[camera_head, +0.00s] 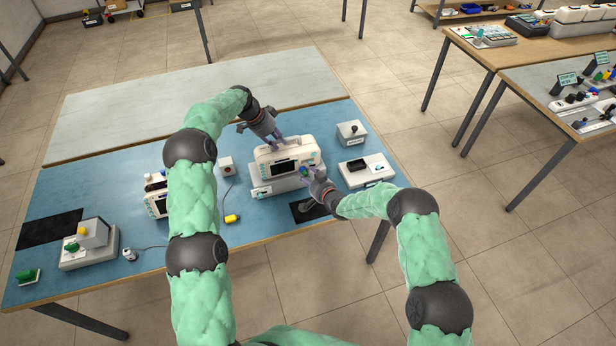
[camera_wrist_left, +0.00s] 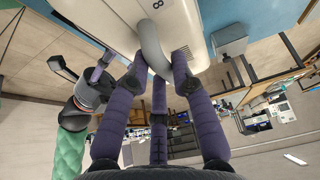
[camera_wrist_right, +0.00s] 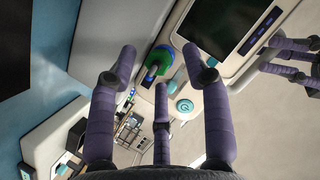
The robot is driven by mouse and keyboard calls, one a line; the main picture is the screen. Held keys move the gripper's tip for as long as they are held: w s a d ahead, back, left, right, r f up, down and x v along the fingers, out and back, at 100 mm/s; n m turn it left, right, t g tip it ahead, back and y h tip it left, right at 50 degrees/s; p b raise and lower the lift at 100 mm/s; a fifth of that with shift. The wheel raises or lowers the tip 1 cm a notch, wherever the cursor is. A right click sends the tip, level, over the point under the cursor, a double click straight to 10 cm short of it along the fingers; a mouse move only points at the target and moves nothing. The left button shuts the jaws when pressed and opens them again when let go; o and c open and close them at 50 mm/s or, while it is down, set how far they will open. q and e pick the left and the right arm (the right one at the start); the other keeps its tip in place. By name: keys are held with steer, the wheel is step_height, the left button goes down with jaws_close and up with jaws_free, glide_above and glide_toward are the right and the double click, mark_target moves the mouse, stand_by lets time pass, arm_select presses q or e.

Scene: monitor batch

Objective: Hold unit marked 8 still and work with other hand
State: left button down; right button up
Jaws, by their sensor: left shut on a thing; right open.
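The unit marked 8 (camera_head: 272,155) is a pale monitor with a dark screen, standing on a light grey base (camera_head: 262,190) on the blue table. In the left wrist view its 8 (camera_wrist_left: 158,4) shows beside a grey handle (camera_wrist_left: 152,42). My left gripper (camera_head: 277,138) is shut on this handle from above. My right gripper (camera_head: 308,176) is open at the unit's front right. In the right wrist view its fingers are spread around a green and blue knob (camera_wrist_right: 158,60) below the screen; I cannot tell whether they touch it. A teal round button (camera_wrist_right: 184,106) is beside the knob.
A second monitor (camera_head: 158,207) is partly hidden behind my left arm. A grey box with a black knob (camera_head: 351,130) and a white tray-like device (camera_head: 380,172) stand right. A yellow piece (camera_head: 232,218) lies in front. A device (camera_head: 80,257) stands front left. The grey back table is clear.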

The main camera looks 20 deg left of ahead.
arm_select(q)
steer(key=shift+s+f, duration=0.1)
steer(key=shift+f, duration=0.05)
arm_select(e)
steer(key=shift+w+a, duration=0.1)
steer(key=c, duration=0.9)
jaws_close()
steer(key=shift+c, duration=0.2)
jaws_free()
steer(key=shift+r, duration=0.1)
jaws_close()
steer(key=shift+s+d, duration=0.2)
steer(key=shift+s, duration=0.05)
steer(key=shift+s+d, duration=0.75)
steer(key=shift+s, duration=0.35)
steer(key=shift+s+d, duration=0.7)
steer(key=shift+s, duration=0.35)
